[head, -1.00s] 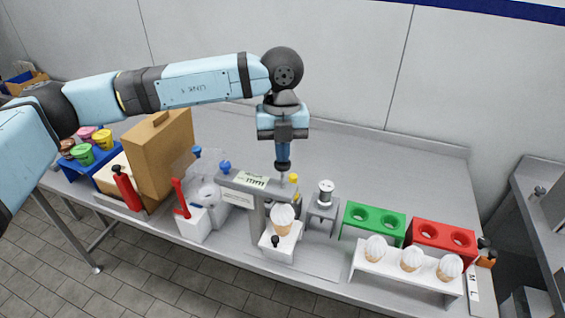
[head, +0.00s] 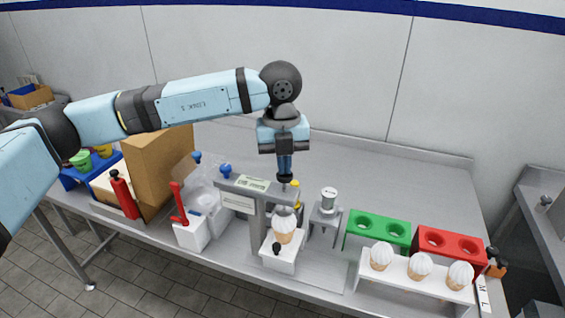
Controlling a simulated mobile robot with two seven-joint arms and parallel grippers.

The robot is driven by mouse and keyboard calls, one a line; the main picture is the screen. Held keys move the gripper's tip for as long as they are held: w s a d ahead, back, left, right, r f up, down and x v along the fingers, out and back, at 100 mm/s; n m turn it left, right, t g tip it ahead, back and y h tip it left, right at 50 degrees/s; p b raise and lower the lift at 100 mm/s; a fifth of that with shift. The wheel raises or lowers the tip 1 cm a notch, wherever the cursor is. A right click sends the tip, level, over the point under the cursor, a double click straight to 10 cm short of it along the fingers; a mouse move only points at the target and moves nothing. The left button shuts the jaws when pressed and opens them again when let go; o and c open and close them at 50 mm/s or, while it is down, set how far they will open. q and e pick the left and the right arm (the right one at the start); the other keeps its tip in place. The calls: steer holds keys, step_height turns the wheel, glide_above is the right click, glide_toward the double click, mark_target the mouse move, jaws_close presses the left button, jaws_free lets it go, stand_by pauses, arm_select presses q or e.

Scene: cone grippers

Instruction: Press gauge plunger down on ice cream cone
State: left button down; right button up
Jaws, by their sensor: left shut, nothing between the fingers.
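The grey gauge stand (head: 244,188) rises near the table's front middle, with a labelled crossbar on top. Its plunger shows as a short dark tip (head: 285,179) above the crossbar's right end. My left gripper (head: 285,164) points straight down, shut and empty, directly above the plunger; it appears to touch the plunger's top, though contact is hard to make out. An ice cream cone (head: 284,229) with white swirl stands upright in a white holder (head: 280,256) below the crossbar. My right gripper is not in view.
A white rack (head: 388,274) with several cones is at right, before green (head: 378,227) and red (head: 448,243) holders. A small grey stand (head: 328,203) is close right. A red-levered device (head: 188,228) and brown box (head: 158,166) are left. The back table is clear.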

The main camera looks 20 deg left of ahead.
arm_select(q)
steer(key=f, duration=0.2)
steer(key=shift+w+a+f+g, duration=0.2)
steer(key=shift+a+f+g, duration=0.1)
steer(key=shift+f, duration=0.1)
steer(key=shift+r, duration=0.15)
steer(key=shift+w, duration=0.35)
steer(key=shift+y, duration=0.3)
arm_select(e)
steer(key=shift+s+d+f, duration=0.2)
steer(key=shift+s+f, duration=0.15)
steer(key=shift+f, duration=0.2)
arm_select(q)
step_height(320, 180, up, 16)
steer(key=b, duration=0.1)
steer(key=shift+w+r, duration=0.15)
steer(key=shift+w, duration=0.1)
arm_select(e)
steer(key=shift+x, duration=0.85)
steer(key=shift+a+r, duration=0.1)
arm_select(q)
steer(key=shift+d, duration=0.1)
